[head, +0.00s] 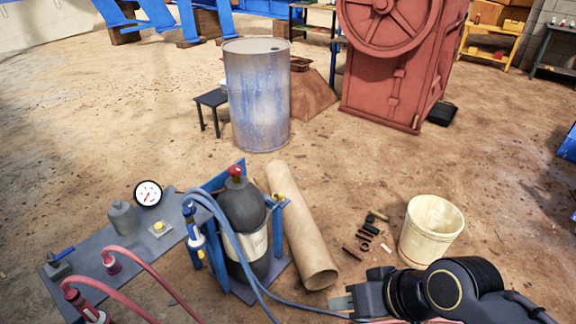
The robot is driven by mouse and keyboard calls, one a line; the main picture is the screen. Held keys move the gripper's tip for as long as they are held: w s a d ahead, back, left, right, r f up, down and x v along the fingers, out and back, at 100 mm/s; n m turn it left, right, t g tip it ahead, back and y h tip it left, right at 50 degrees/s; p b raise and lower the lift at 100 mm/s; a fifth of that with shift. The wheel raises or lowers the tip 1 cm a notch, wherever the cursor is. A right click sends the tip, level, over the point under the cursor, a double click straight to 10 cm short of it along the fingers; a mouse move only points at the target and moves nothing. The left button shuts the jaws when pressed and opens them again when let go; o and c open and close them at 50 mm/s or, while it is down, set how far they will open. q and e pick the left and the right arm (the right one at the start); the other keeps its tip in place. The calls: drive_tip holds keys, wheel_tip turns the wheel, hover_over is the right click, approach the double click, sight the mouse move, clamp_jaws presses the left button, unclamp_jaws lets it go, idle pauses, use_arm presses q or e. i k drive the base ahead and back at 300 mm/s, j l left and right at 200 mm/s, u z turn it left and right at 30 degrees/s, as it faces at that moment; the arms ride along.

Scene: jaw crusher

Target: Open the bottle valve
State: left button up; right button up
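A dark grey gas bottle (241,207) with a pale label stands upright in a blue holder (277,225) at the lower middle of the head view. A red valve knob (235,171) sits on its top, and nothing touches it. Whether the valve is open cannot be seen. My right gripper (341,302) is low in the view, right of and nearer than the bottle, well away from the valve. Its fingers are small and partly merged with the background, so their opening is unclear. My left gripper is not in view.
Blue hoses (226,226) loop beside the bottle toward my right gripper. A grey bench (85,259) with a gauge (148,193) and red hoses (143,268) lies left. A cardboard tube (301,232), small dark parts and a cream bucket (430,232) are right. A blue drum (258,97) stands behind.

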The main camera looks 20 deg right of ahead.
sight(234, 170)
drive_tip(key=z, duration=0.2)
drive_tip(key=i+l+u, duration=0.4)
drive_tip(key=i+l, duration=0.3)
drive_tip(key=i, duration=0.15)
drive_tip(key=i+u, duration=0.15)
drive_tip(key=i, duration=0.3)
drive_tip(key=i+l+u, duration=0.1)
drive_tip(key=i, duration=0.35)
